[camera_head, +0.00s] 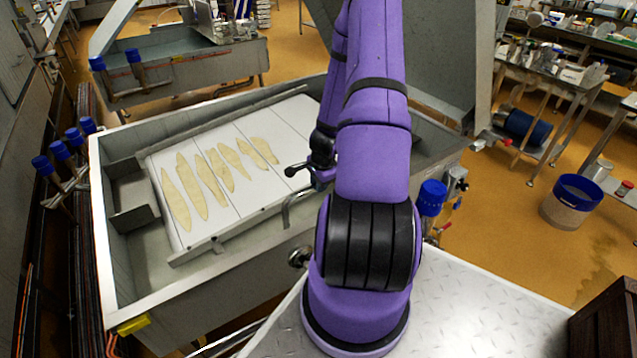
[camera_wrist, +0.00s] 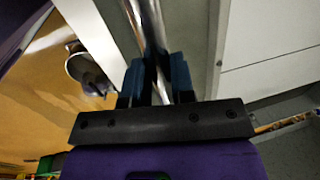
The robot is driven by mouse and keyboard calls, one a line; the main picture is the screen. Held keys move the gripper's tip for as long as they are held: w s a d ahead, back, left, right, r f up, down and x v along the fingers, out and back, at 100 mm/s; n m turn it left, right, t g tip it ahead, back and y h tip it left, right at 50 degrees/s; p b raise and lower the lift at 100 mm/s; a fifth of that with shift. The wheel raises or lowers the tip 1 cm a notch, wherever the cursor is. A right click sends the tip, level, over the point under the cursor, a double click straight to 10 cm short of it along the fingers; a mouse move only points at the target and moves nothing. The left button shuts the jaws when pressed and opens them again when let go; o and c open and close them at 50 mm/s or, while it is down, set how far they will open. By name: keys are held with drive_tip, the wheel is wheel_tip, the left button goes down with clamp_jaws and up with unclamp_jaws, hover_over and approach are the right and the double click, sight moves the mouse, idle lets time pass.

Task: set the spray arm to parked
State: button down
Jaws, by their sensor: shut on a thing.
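My gripper (camera_wrist: 157,82) is shut on a shiny metal tube, the spray arm (camera_wrist: 152,28), with a dark blue finger on each side. In the head view a bent metal tube (camera_head: 287,212) rises at the near side of the steel vat (camera_head: 205,292) and runs to the right towards my wrist; it appears to be the same spray arm. My purple arm reaches over the vat's near right part and hides most of my gripper and the tube's far part there. No parked mark is visible.
White panels (camera_head: 270,206) with several pale, flat pieces (camera_head: 228,170) lie inside the vat. A round metal fitting (camera_head: 300,257) sticks out of the vat's near side. A blue-capped post (camera_head: 432,200) stands right of my arm. A blue-rimmed bucket (camera_head: 571,207) is on the floor at right.

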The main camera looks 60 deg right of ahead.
drive_tip(key=shift+s, duration=0.1)
drive_tip(key=c, duration=1)
unclamp_jaws()
drive_tip(key=shift+o, duration=0.2)
wheel_tip(320, 180, up, 11)
drive_tip(key=s, duration=0.2)
drive_tip(key=shift+a+f, duration=0.2)
drive_tip(key=shift+a, duration=0.25)
